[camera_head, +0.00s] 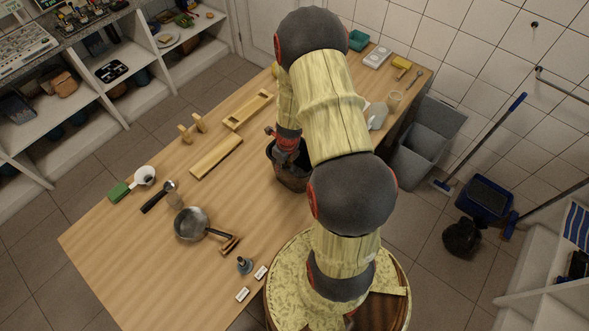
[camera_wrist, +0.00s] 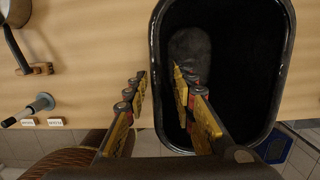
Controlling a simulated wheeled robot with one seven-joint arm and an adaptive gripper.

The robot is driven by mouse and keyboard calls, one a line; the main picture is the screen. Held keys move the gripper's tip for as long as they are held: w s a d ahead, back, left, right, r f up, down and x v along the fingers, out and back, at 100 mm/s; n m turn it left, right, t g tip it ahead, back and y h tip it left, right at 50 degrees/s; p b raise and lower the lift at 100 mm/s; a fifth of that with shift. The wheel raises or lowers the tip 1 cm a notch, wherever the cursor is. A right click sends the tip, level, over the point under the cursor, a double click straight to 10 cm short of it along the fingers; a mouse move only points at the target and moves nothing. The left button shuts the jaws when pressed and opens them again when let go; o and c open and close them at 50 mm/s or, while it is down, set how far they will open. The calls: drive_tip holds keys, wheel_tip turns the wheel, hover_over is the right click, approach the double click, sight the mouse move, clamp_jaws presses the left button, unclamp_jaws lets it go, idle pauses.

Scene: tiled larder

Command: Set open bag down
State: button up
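The open bag (camera_head: 292,180) is a dark, wide-mouthed container at the table's right side in the head view, partly hidden by my arm. In the wrist view its black rim (camera_wrist: 291,60) surrounds a dark inside, with a dull grey rounded shape (camera_wrist: 190,52) in it. My gripper (camera_wrist: 158,75) has its fingers apart, one on each side of the bag's left rim. A gap shows between the inner finger and the rim. In the head view my gripper (camera_head: 284,146) is over the bag's mouth. I cannot tell whether the bag's bottom touches the table.

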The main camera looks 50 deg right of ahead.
drive_tip(key=shift+c, duration=1.2)
drive_tip(key=c, duration=0.4)
drive_tip(key=shift+f, duration=0.1)
clamp_jaws()
